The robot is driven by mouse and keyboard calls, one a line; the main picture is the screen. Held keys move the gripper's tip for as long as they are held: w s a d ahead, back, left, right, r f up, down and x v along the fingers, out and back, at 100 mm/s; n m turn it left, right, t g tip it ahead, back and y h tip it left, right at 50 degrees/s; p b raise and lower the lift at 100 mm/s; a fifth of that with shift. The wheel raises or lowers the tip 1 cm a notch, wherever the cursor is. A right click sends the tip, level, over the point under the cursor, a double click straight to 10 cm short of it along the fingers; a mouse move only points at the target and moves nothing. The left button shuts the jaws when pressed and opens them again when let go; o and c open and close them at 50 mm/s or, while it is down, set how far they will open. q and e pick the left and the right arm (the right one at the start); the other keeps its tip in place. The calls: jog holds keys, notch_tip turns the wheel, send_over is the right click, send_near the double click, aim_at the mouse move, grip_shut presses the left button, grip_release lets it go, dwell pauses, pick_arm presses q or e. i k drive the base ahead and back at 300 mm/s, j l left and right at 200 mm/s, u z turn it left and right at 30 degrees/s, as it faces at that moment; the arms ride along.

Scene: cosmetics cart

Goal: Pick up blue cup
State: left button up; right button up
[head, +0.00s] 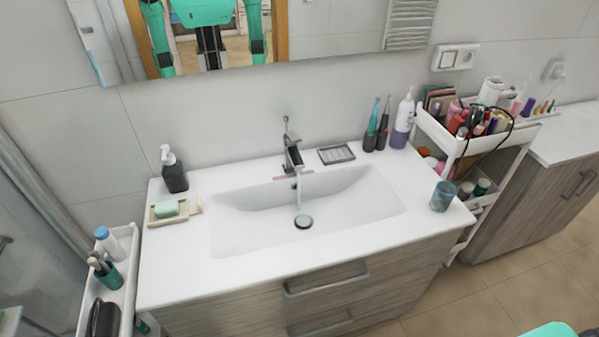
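The blue cup (443,195) is a greyish-blue tumbler standing upright on the right end of the white washbasin counter (170,270), near its front right corner. Nothing touches it. Neither of my grippers shows in the head view. Only a teal piece at the bottom right edge, probably part of my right arm, is in view, well below and to the right of the cup.
A tap (292,150) stands behind the basin (240,235). A soap dispenser (173,172) and soap dish (166,211) are at left. Toothbrushes and a bottle (403,122) stand behind the cup. A loaded cart (440,138) is close at right. The counter around the cup is clear.

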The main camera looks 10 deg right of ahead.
aim_at(444, 192)
jog(key=z, duration=1.5)
